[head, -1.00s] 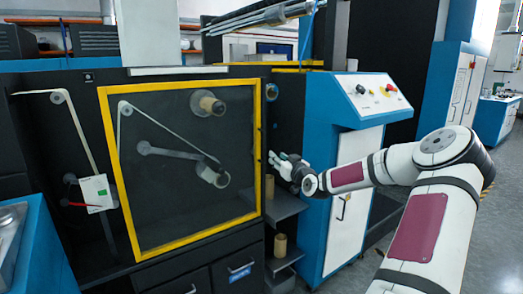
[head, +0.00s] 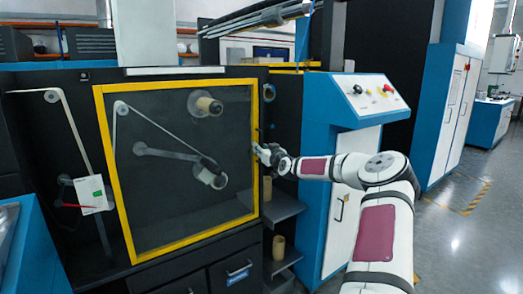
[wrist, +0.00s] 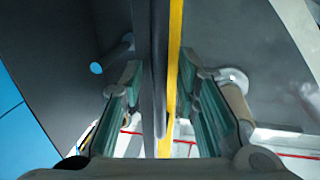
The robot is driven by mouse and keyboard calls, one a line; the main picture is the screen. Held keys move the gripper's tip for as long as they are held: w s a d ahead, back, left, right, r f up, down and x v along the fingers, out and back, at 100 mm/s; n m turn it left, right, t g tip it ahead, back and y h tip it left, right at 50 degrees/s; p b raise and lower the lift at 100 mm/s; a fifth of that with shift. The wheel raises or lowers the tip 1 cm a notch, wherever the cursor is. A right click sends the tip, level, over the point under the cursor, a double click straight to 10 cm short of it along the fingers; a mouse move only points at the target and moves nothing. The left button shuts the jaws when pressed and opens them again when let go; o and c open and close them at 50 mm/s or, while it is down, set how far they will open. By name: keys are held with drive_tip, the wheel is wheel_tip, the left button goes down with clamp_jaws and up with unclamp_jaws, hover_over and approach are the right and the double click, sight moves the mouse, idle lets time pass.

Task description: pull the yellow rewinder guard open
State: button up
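The yellow rewinder guard (head: 176,246) is a large dark see-through panel in a yellow frame on the machine front; it looks shut. In the wrist view, its yellow edge (wrist: 173,60) runs upright between my fingers, beside a dark upright bar (wrist: 159,75) that may be its handle. My gripper (head: 258,152) is at the right edge of the guard, about mid-height. In the wrist view, my gripper (wrist: 158,82) is open, with its green-padded fingers apart on either side of the bar and yellow edge. I cannot tell whether either finger touches them.
Behind the panel are rollers and a spool (head: 208,105). Right of the guard are shelves with a brown core (head: 279,247) and a blue-and-white control cabinet (head: 343,200) with buttons on top. A white tag (head: 91,194) hangs at the left. The floor in front of the cabinets is open.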

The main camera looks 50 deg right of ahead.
clamp_jaws()
drive_tip(key=shift+a, duration=0.1)
drive_tip(key=b, duration=0.6)
approach(130, 171)
drive_tip(key=x, duration=0.5)
unclamp_jaws()
drive_tip(key=shift+w, duration=0.1)
